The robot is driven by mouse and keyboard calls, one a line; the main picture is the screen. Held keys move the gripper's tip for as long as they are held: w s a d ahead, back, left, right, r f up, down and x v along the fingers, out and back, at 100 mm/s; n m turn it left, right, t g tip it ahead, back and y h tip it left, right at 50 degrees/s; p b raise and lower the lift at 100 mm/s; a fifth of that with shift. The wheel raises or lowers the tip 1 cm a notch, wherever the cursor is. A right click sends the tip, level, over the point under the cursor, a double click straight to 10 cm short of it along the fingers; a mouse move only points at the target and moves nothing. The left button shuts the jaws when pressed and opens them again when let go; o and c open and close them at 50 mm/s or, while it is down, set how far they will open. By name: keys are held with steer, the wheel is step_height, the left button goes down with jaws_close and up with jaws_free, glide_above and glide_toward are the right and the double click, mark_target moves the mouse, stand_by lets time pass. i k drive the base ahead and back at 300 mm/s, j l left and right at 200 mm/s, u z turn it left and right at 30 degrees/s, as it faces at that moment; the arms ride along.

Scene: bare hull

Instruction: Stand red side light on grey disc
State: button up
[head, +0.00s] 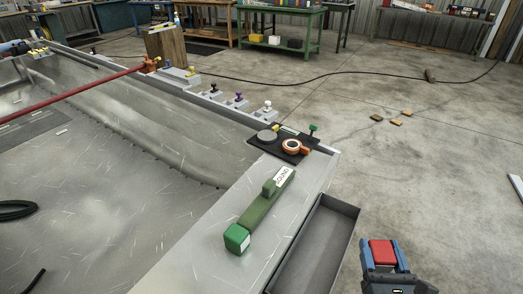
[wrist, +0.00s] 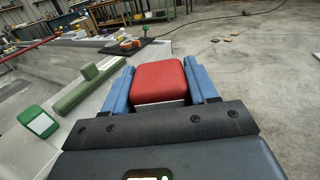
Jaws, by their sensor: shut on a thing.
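My gripper (head: 383,254) is at the lower right in the head view, out beyond the edge of the hull. Its blue fingers are shut on the red side light (head: 382,252), a red block with a pale base. In the wrist view the red side light (wrist: 158,82) sits between both fingers, clear of any surface. The grey disc (head: 267,136) lies on a black mat (head: 262,146) at the hull's corner, ahead and to the left of my gripper. Its top looks bare.
An orange ring-shaped thing (head: 293,147) lies on the mat right of the disc, near a green knob (head: 313,128). A green bar (head: 265,203) and a green block (head: 237,239) lie on the hull's near surface. A grey open trough (head: 350,209) runs between hull and gripper.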

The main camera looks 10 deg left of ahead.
mark_target(267, 135)
steer(key=i+l+u, duration=0.1)
steer(key=u, duration=0.3)
steer(key=i+l+u, duration=0.2)
steer(key=u, duration=0.2)
steer(key=i+l+u, duration=0.15)
steer(key=u, duration=0.2)
steer(key=i+l+u, duration=0.1)
steer(key=l, duration=0.3)
steer(key=i+l+u, duration=0.15)
steer(key=l, duration=0.3)
steer(key=i+l+u, duration=0.1)
steer(key=l, duration=0.35)
steer(key=i+l+u, duration=0.15)
steer(key=l, duration=0.3)
steer(key=i+l+u, duration=0.1)
steer(key=l, duration=0.35)
steer(key=i+l, duration=0.1)
steer(key=l, duration=0.4)
steer(key=i+l, duration=0.1)
steer(key=l, duration=0.4)
steer(key=i+l, duration=0.15)
steer(key=l, duration=0.35)
